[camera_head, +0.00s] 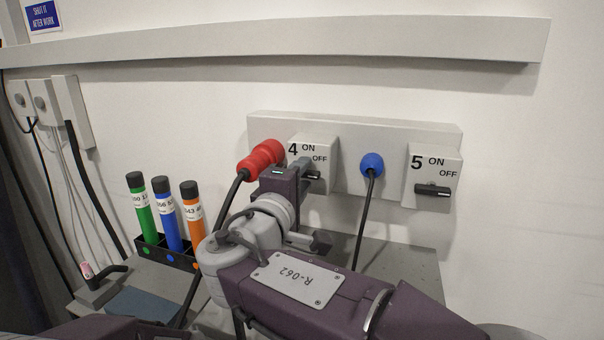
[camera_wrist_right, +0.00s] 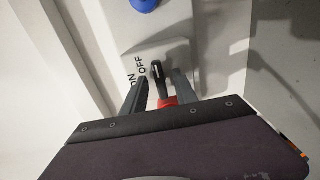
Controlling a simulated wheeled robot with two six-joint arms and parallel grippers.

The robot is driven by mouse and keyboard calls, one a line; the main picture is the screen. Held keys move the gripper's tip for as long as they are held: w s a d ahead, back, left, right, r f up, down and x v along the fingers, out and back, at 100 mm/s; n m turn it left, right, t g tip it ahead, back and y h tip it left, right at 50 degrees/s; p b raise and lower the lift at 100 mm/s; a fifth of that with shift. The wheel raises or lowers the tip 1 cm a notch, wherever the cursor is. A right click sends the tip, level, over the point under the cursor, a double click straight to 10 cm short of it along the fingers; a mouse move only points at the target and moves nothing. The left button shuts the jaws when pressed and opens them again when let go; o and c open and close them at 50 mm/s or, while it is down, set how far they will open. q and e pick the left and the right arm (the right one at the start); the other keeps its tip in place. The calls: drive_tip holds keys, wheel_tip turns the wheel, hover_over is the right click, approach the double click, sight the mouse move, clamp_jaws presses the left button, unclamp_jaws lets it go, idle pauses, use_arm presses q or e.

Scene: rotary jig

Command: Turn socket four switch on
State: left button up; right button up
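The socket four switch box (camera_head: 325,150) is on the wall panel, marked 4, ON and OFF; it also shows in the right wrist view (camera_wrist_right: 178,55). Its black switch handle (camera_head: 313,176) lies about level, pointing right below OFF, partly hidden by my gripper. My right gripper (camera_head: 307,172) is at the box. In the right wrist view its fingers stand apart, one on each side of the handle (camera_wrist_right: 157,72), with gaps visible; contact cannot be told.
A red plug (camera_head: 260,160) sits left of switch four, close to my right gripper. A blue plug (camera_head: 372,163) with a hanging cable is to the right, then the socket five switch (camera_head: 432,190), level at OFF. A marker rack (camera_head: 165,253) stands left.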

drive_tip(key=shift+w, duration=0.1)
clamp_jaws()
drive_tip(key=shift+f+n+p, duration=0.15)
drive_tip(key=shift+n+p, duration=5.2)
drive_tip(key=shift+n, duration=3.65)
